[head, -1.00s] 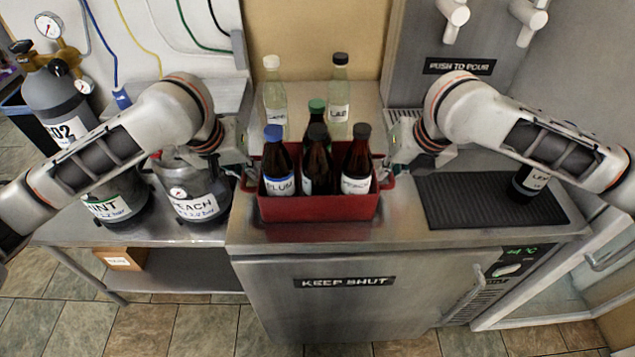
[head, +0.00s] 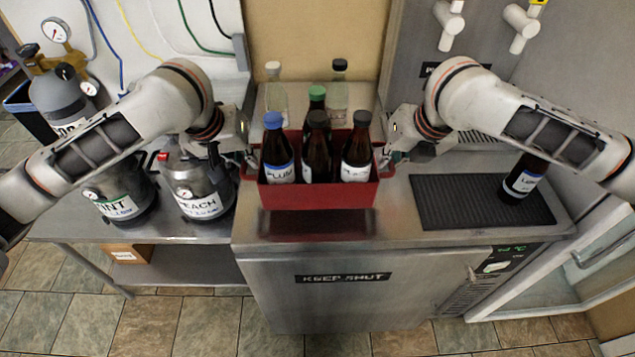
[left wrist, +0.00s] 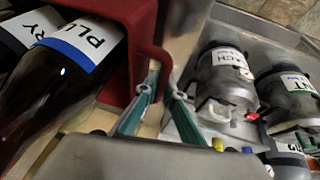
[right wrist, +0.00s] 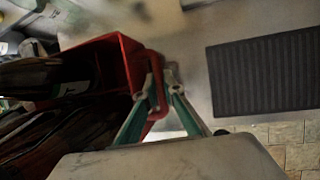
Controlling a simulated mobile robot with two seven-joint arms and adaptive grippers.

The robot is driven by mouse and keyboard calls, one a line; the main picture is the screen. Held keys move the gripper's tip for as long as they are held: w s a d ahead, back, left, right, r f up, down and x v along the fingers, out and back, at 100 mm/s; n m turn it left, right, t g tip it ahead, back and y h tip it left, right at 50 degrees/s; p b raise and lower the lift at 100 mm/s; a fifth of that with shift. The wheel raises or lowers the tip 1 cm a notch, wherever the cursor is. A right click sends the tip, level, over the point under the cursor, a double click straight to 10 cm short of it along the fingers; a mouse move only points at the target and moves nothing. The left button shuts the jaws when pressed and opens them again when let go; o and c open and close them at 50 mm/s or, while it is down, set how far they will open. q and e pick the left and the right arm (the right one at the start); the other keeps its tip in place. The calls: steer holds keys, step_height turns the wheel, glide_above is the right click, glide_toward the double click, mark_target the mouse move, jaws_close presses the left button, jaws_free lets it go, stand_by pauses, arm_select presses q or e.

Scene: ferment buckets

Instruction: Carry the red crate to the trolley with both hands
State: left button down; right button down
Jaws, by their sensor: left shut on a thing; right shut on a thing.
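The red crate (head: 318,197) is held level just above the steel counter, its dark red reflection showing below it. Several brown bottles stand in it, among them a blue-capped one labelled PLUM (head: 277,160) and a green-capped one (head: 317,95). My left gripper (head: 249,164) is shut on the crate's left handle; the left wrist view shows the red handle (left wrist: 153,58) between the fingertips. My right gripper (head: 384,164) is shut on the right handle, which also shows in the right wrist view (right wrist: 157,75). I cannot make out a trolley in any view.
Clear bottles (head: 274,92) stand on the counter behind the crate. A black ribbed mat (head: 450,203) with a dark bottle (head: 522,180) lies to the right, below the taps (head: 449,22). Kegs (head: 200,190) stand on a lower table at left, near a grey gas cylinder (head: 62,95).

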arm_select(q)
steer(key=shift+a+r, duration=0.1)
steer(key=shift+r, duration=0.15)
arm_select(e)
steer(key=shift+r, duration=0.2)
stand_by(0.4)
